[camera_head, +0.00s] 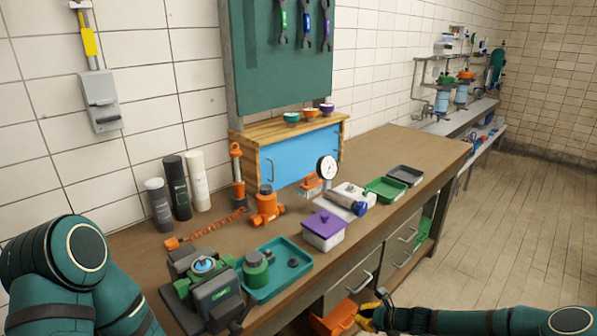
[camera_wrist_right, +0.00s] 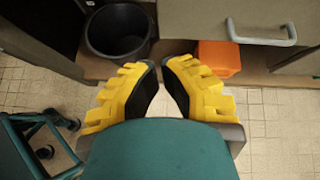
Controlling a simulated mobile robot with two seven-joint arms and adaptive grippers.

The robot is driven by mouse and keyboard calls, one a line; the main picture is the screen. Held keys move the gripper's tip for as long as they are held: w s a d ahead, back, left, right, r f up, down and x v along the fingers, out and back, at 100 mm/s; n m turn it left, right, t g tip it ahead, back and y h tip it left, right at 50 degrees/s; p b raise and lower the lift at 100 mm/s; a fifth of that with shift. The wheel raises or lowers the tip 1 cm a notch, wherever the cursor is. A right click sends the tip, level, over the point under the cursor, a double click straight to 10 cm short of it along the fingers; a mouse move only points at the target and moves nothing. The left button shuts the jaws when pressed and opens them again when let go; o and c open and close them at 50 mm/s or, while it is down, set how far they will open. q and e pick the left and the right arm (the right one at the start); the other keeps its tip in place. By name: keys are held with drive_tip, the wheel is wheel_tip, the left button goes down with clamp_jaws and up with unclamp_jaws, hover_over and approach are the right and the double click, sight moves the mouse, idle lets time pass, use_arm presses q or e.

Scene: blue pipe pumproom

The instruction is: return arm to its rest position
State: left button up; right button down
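My right arm (camera_head: 460,319) comes in along the lower right edge, low in front of the workbench. Its gripper (camera_head: 372,312) shows at the lower middle with a yellow finger, beside an orange bin (camera_head: 336,318). In the right wrist view, the two yellow fingers with black pads (camera_wrist_right: 160,72) stand apart. Floor shows between them and nothing is held. My left arm (camera_head: 65,268) is at the lower left, near the bench's left end. Its gripper is out of view.
The workbench (camera_head: 385,150) carries a teal tray (camera_head: 285,291), a purple-lidded box (camera_head: 324,229) and orange tools (camera_head: 266,206). Drawer handles (camera_head: 362,283) stick out in front. A black bucket (camera_wrist_right: 118,32) and the orange bin (camera_wrist_right: 219,58) sit low ahead. Floor (camera_head: 500,240) is free at right.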

drive_tip(key=s+a+f+n+g, duration=0.2)
drive_tip(key=s+a+n+g, duration=0.2)
drive_tip(key=s+a+n, duration=0.35)
drive_tip(key=s+a+r+n+g+h, duration=0.1)
drive_tip(key=s+a+n+h, duration=0.1)
drive_tip(key=s+n, duration=0.6)
drive_tip(key=s+a+r+n+g+h, duration=0.1)
drive_tip(key=s+a+r+n+h, duration=0.1)
drive_tip(key=s+n, duration=0.6)
drive_tip(key=s, duration=0.4)
drive_tip(key=shift+s+a, duration=0.2)
drive_tip(key=shift+s, duration=0.15)
drive_tip(key=shift+n, duration=0.25)
